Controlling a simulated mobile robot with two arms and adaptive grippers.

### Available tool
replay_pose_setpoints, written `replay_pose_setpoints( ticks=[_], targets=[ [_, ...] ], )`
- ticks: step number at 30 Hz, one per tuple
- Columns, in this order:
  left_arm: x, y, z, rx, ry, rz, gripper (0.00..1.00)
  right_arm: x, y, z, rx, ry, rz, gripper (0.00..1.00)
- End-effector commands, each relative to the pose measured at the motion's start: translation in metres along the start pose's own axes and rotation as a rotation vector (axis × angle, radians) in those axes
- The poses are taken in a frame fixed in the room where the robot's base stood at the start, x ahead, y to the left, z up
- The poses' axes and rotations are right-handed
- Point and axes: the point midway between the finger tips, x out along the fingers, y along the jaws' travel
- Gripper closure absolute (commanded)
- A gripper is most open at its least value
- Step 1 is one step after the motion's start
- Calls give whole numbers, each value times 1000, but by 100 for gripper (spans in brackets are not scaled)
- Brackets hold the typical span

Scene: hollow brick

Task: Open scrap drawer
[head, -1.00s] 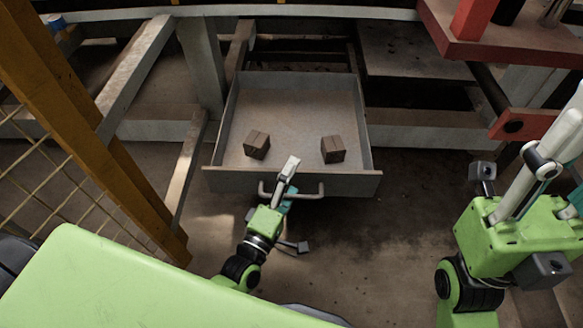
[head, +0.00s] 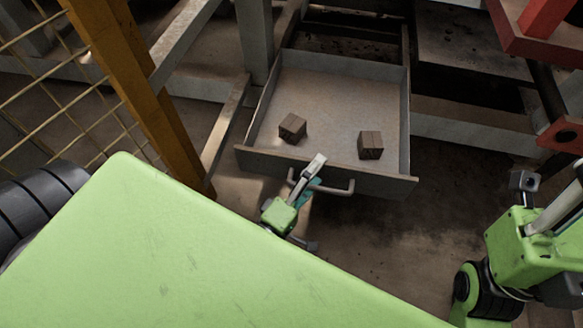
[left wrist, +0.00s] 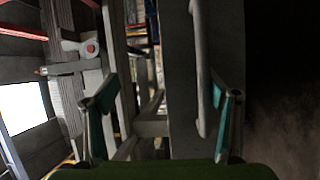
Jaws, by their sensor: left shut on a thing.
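The scrap drawer (head: 385,183) stands far out from the frame in the head view, and its light inner floor is in plain sight. Two small brown blocks lie in it, one at the left (head: 292,127) and one at the right (head: 370,145). My left gripper (head: 313,170) is at the left part of the drawer handle (head: 338,190) and is shut on it. The handle also shows upright in the left wrist view (left wrist: 201,90), by the right finger. My right gripper (head: 552,212) is at the right edge, away from the drawer, partly cut off; its jaws are unclear.
A yellow post (head: 135,90) with wire mesh stands at the left. A grey leg (head: 254,40) and a slanted beam (head: 226,125) are close to the drawer's left side. A red structure (head: 545,25) is at the upper right. Bare floor (head: 400,235) lies in front of the drawer.

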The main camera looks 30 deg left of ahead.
Motion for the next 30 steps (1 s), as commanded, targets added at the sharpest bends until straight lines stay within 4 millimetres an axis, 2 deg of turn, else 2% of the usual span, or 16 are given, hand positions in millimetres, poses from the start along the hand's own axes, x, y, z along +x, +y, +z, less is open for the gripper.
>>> replay_pose_setpoints(
  ticks=[1,25,26,28,30],
  targets=[
    [1,16,-7,11,16,40,39,1,0,0,0,-3,-1,60],
    [-56,10,0,3,9,36,47,0,1,0,1,-11,5,60],
    [-59,9,0,3,8,35,49,0,1,0,0,-12,6,60],
    [-63,9,0,2,9,36,71,0,1,0,0,-13,7,60],
    [-68,8,0,2,9,34,74,-1,1,0,1,-13,9,60]
  ],
)
